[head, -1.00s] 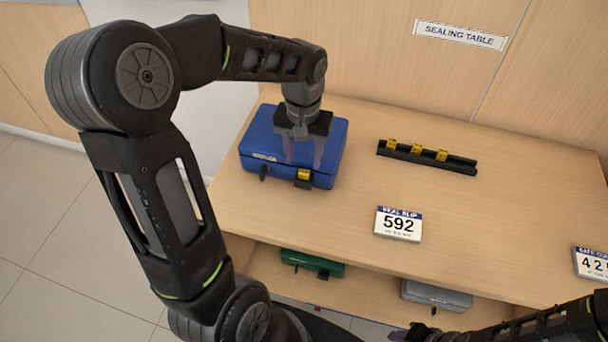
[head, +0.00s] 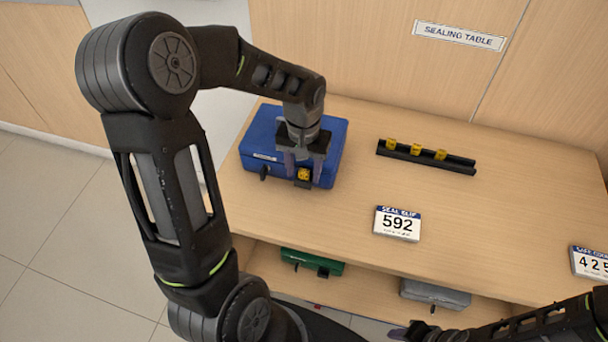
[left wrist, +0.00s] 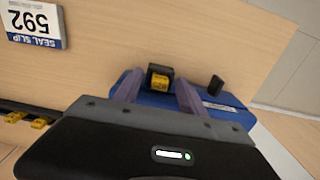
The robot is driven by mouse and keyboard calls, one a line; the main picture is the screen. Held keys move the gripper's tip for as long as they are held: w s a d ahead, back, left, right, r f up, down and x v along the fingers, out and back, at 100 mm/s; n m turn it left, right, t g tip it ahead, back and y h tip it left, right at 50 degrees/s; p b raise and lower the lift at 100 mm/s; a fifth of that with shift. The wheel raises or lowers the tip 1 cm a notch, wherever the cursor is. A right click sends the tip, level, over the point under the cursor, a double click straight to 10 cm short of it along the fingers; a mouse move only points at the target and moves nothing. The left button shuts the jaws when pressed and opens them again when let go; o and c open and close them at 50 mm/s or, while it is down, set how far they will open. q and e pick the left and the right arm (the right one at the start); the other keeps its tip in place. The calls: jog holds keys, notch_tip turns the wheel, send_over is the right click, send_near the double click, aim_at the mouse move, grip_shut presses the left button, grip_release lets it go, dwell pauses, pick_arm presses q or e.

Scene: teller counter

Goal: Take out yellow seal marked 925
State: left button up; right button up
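A yellow seal (head: 303,174) sits in a dark holder on the front of the blue box (head: 262,137). It also shows in the left wrist view (left wrist: 159,84); its marking is too small to read. Several more yellow seals (head: 416,149) stand in a black rack (head: 455,164) on the table, their numbers unreadable. My left gripper (head: 303,176) is open, its fingers pointing down on either side of the seal at the blue box. I cannot tell whether they touch it. My right gripper (head: 408,332) is at the bottom edge, mostly cut off.
A seal slip card (head: 398,223) reading 592 lies on the table (head: 490,230). Another card (head: 590,262), partly cut off, is at the right edge. A green box (head: 312,262) and a grey box (head: 436,295) are on the shelf below.

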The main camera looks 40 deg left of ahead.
aim_at(303, 172)
pick_arm(q)
grip_shut()
dwell(0.3)
dwell(0.3)
notch_tip(303, 172, up, 10)
jog(key=shift+b, duration=0.45)
dwell(0.5)
